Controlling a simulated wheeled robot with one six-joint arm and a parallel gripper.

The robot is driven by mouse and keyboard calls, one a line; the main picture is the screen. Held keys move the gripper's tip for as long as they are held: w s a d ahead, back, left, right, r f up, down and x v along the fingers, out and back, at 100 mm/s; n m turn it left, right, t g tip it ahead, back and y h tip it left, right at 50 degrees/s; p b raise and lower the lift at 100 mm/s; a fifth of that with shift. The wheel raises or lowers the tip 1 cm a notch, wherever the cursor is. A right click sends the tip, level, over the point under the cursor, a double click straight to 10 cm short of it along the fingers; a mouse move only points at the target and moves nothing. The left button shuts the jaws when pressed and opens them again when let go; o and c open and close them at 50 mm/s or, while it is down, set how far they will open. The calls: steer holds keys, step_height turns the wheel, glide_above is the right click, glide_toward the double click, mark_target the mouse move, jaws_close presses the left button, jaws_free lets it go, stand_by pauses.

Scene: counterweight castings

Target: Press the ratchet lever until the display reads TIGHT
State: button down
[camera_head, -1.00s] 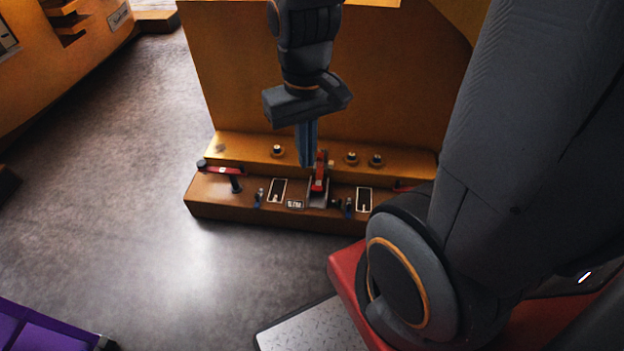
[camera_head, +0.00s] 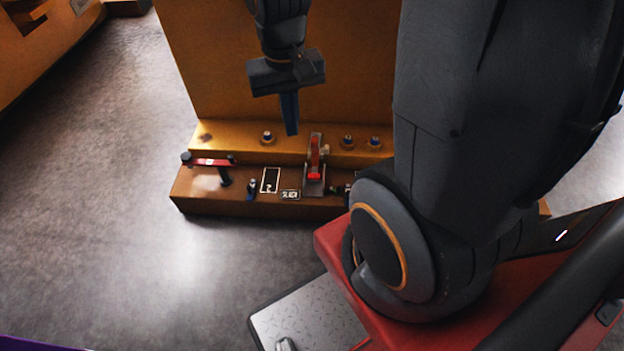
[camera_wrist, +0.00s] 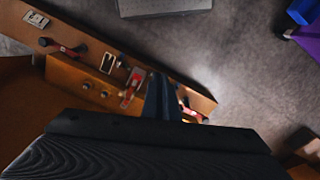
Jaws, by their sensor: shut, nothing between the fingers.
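A red lever (camera_head: 315,158) stands in a grey metal bracket (camera_head: 313,187) at the middle of the low orange console; I take it for the ratchet lever. A small display (camera_head: 290,195) left of the bracket appears to read SLACK. My gripper (camera_head: 291,131) is shut and empty, its blue fingers pointing down. In the head view its tips appear above and left of the lever, apart from it. In the wrist view my fingers (camera_wrist: 162,98) appear just right of the red lever (camera_wrist: 131,88); the height between them is hard to judge there.
A red bar handle (camera_head: 208,162) sits at the console's left end. Several knobs (camera_head: 347,142) line its upper step, and a framed slot (camera_head: 270,180) is left of the display. A tall orange wall (camera_head: 215,60) rises behind. Open grey floor (camera_head: 110,200) lies left.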

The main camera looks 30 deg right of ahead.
steer(key=w+d+f+m+b, duration=0.3)
steer(key=w+d+f+b, duration=0.15)
steer(key=f, duration=0.55)
steer(key=w+d+f+m+b, duration=0.3)
steer(key=w+f+b, duration=0.3)
steer(key=f, duration=0.4)
steer(key=m+b, duration=0.5)
steer(key=b, duration=0.4)
glide_toward(313, 176)
steer(key=shift+a+r+h, duration=0.3)
steer(key=shift+a+h, duration=0.05)
steer(key=shift+h, duration=0.05)
steer(key=shift+f, duration=0.15)
steer(key=shift+w+d+f+b, duration=0.1)
steer(key=shift+d+f+b, duration=0.05)
steer(key=shift+f+b, duration=1.4)
steer(key=shift+d+f+b, duration=0.15)
steer(key=shift+f+b, duration=1.05)
steer(key=shift+f, duration=0.65)
